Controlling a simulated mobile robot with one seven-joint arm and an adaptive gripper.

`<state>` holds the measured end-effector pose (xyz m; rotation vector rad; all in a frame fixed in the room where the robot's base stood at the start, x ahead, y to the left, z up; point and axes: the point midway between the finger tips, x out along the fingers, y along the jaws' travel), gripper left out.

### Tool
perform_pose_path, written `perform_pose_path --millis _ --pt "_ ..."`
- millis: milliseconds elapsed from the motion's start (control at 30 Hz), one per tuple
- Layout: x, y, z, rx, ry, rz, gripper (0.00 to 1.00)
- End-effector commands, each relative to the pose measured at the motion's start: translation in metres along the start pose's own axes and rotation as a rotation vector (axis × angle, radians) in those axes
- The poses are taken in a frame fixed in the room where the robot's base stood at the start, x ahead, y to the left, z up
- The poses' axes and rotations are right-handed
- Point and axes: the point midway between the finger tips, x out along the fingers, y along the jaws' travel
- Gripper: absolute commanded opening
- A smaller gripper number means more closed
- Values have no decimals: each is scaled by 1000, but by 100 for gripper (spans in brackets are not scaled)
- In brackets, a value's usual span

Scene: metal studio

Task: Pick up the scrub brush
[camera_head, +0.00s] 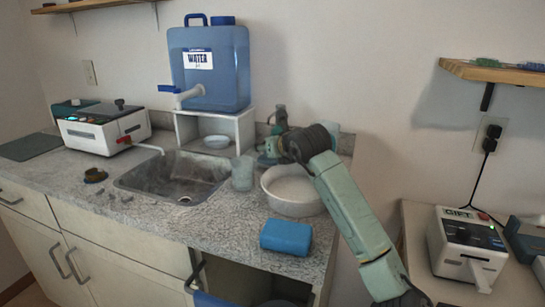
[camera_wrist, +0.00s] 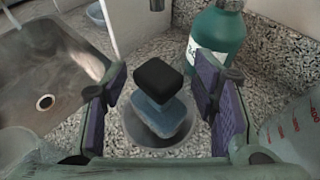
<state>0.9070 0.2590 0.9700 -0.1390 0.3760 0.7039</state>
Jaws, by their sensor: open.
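In the wrist view, what looks like the scrub brush (camera_wrist: 160,108) has a black knob on top and a grey-blue lower part. It sits in a small round metallic dish (camera_wrist: 145,137) on the speckled counter. My gripper (camera_wrist: 160,90) is open, with one purple-padded finger on each side of the brush. No contact with the brush is visible. In the head view, my gripper (camera_head: 269,155) is low behind the white basin, beside the sink's right end. The brush cannot be made out there.
A green bottle (camera_wrist: 215,45) stands just behind the brush. A clear measuring cup (camera_wrist: 293,130) is close on the right. The sink (camera_head: 175,177) lies left. A translucent cup (camera_head: 243,173), white basin (camera_head: 293,190) and blue block (camera_head: 286,237) stand on the counter nearer the front.

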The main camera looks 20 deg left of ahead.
Motion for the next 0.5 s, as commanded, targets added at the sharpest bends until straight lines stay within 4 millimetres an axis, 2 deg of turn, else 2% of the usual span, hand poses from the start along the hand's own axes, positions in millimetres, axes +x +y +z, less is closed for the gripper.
perform_pose_path --millis 333,500 --pt "2 4 -2 1 1 -1 54" --pt "2 3 -2 1 0 -1 42"
